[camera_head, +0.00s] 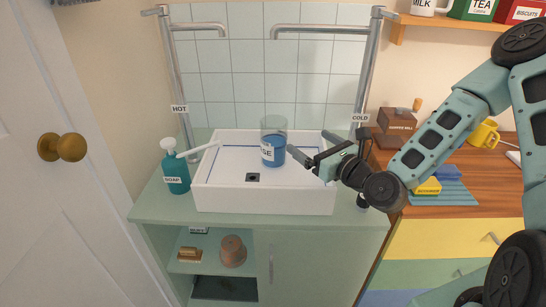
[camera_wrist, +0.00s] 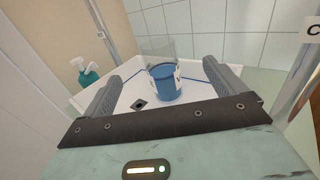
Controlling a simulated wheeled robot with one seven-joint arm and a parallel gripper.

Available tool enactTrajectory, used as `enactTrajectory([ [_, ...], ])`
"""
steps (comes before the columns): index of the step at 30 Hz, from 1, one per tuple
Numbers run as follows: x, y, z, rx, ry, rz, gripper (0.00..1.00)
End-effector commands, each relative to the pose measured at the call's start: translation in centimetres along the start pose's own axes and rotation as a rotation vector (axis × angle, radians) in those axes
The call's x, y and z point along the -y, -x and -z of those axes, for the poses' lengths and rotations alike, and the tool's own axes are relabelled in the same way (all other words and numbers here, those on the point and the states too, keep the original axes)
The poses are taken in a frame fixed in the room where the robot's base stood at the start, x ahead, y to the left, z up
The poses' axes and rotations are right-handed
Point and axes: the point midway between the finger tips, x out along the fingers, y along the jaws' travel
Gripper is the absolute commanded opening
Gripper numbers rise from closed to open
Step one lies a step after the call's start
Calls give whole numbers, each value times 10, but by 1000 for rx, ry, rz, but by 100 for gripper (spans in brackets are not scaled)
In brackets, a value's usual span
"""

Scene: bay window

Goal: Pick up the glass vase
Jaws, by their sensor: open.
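The glass vase (camera_head: 273,148) stands upright in the white sink basin (camera_head: 215,195). It is clear at the top and blue below, with a white label reading "SE", partly cut off. My gripper (camera_head: 306,142) is open and empty, just right of the vase in the head view, with one fingertip close to its side. In the wrist view, the vase (camera_wrist: 166,84) appears between my two spread fingers (camera_wrist: 163,76), ahead of the palm. I cannot tell whether a fingertip touches it.
The basin walls surround the vase. A hot tap (camera_head: 200,28) and a cold tap (camera_head: 320,30) reach over the basin from either side. A teal soap bottle (camera_head: 175,172) stands left of it. A wooden dresser (camera_head: 475,165) with several items stands right.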

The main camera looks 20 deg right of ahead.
Motion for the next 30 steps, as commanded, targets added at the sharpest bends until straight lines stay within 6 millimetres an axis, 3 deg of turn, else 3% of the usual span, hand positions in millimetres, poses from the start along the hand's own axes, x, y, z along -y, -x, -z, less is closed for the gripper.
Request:
enactTrajectory([
  [7, -4, -6, 7, 0, 3, -3, 95],
  [18, -5, -83, 0, -1, 2, -3, 95],
  [30, -7, -121, 4, -2, 2, -4, 95],
])
